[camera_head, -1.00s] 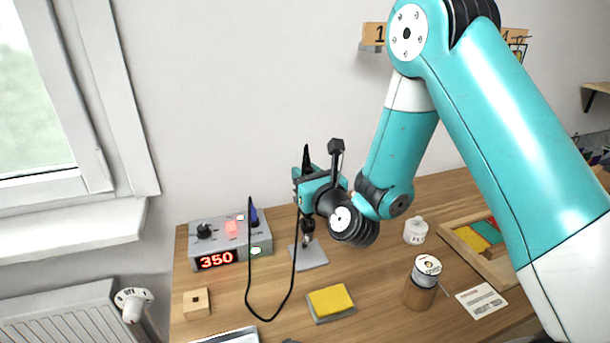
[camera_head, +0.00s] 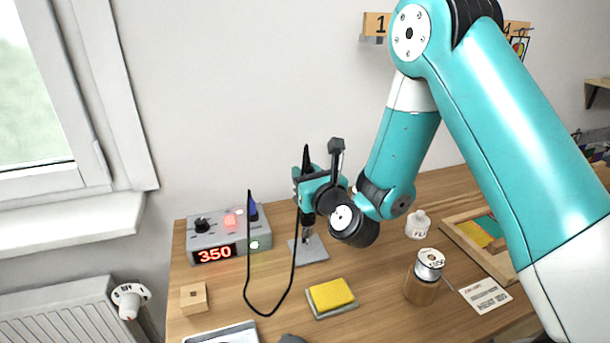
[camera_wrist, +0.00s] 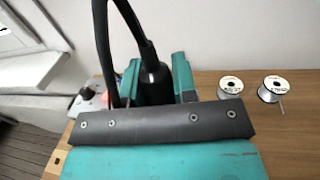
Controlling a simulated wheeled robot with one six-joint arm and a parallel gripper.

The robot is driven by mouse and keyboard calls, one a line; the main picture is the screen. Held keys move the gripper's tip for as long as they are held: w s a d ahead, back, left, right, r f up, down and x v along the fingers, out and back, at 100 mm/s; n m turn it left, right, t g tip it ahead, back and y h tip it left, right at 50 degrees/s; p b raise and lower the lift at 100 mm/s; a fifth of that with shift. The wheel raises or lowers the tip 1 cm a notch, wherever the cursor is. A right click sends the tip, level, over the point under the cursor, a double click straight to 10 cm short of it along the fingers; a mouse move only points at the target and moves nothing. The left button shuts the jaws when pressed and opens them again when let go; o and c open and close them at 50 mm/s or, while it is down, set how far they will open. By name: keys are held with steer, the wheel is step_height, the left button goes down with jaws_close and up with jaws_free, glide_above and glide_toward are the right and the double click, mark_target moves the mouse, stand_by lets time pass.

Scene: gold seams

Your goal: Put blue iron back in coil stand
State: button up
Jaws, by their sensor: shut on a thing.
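My gripper (camera_head: 307,190) is shut on the iron, whose black upper end (camera_head: 306,156) sticks up above the jaws. In the wrist view the dark handle (camera_wrist: 154,82) stands between the teal fingers, with a black cable rising from it. No blue shows on the held part. The coil stand's grey base plate (camera_head: 316,252) lies on the bench directly below my gripper. A dark upright part shows between gripper and plate; I cannot tell whether the iron's tip is inside the coil.
The station (camera_head: 225,238) reading 350 is left of the stand, with a blue pointed thing (camera_head: 253,211) at it. A black cable (camera_head: 248,280) loops down in front.

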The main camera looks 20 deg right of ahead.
steer(key=shift+f+b, duration=0.55)
steer(key=shift+b, duration=0.05)
steer(key=o, duration=1.5)
steer(key=shift+r+p, duration=3.15)
steer(key=shift+r, duration=0.4)
